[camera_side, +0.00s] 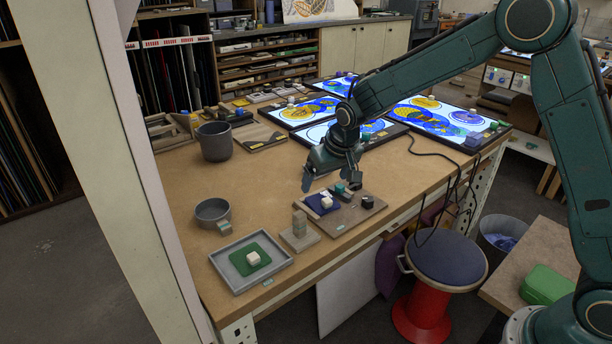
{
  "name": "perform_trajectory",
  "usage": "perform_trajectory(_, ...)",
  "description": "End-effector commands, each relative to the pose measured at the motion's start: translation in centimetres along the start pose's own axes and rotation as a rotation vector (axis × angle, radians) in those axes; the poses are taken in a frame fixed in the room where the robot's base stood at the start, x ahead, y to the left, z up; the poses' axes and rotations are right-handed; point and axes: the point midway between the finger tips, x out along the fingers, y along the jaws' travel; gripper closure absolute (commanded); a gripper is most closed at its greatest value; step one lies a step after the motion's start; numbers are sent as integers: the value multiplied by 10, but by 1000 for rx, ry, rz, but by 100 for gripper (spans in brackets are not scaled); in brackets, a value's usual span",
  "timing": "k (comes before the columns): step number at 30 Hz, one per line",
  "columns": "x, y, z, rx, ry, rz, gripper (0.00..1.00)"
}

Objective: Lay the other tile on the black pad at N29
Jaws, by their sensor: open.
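My gripper (331,183) is open and points down above the far edge of a grey-brown board (345,217) on the workbench. Nothing shows between its fingers. On the board lie a dark blue pad (316,205) with a cream block (327,203) on it, a small teal piece (340,188) close by the gripper, and a small black piece (367,202) at the right. I cannot read an N29 label or tell which pieces are tiles.
A small stand with a stacked block (299,226) is between tray and board. A grey bowl (213,213) and a dark grey pot (214,143) stand at left. Lit glass panels (436,117) lie behind. Cables (458,185) hang over the front edge. The bench's left middle is clear.

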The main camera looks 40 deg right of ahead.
Motion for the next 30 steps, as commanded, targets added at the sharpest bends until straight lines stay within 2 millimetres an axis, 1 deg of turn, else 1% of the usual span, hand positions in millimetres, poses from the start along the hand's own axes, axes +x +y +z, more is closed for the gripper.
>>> perform_trajectory(3,-3,-8,-14,-10,3,-2,12)
perform_trajectory(12,-12,-26,-44,-35,4,-9,12)
perform_trajectory(30,-37,-65,-96,-81,5,-27,12)
